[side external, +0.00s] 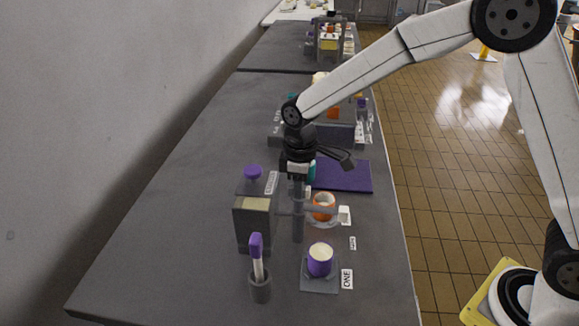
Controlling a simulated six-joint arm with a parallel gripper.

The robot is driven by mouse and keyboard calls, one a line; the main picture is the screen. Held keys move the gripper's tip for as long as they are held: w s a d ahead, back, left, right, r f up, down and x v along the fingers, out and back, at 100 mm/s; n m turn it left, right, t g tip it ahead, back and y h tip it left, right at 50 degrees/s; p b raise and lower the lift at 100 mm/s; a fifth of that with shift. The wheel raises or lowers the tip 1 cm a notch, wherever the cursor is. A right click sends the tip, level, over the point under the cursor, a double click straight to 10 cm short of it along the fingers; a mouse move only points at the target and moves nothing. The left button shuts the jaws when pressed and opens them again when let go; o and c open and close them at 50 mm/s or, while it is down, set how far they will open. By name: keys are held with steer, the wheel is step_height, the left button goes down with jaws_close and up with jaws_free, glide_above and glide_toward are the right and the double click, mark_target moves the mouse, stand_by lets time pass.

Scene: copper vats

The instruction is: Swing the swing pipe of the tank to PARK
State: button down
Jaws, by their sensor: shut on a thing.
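The tank (252,222) is a grey box with a pale band and a purple knob on top. A grey upright post stands just right of it. The swing pipe (322,211) runs from near the post to the right, with its white end by the orange-rimmed cup (323,202). My gripper (298,178) points down at the top of the post and is shut on the swing pipe's upper part. The jaws' exact contact is too small to make out. A label reading ONE (347,279) lies beside a purple cup (320,260). A smaller label (353,243) is unreadable.
A grey holder with a purple-topped stick (258,275) stands in front of the tank. A purple mat (343,176) lies behind the orange-rimmed cup. More equipment stands farther back. The bench's left side is clear.

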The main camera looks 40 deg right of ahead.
steer(key=shift+w+n, duration=0.1)
steer(key=shift+n, duration=0.3)
steer(key=c, duration=0.6)
jaws_free()
steer(key=shift+o, duration=0.2)
steer(key=shift+r, duration=0.1)
steer(key=shift+r, duration=3.85)
steer(key=shift+d, duration=0.1)
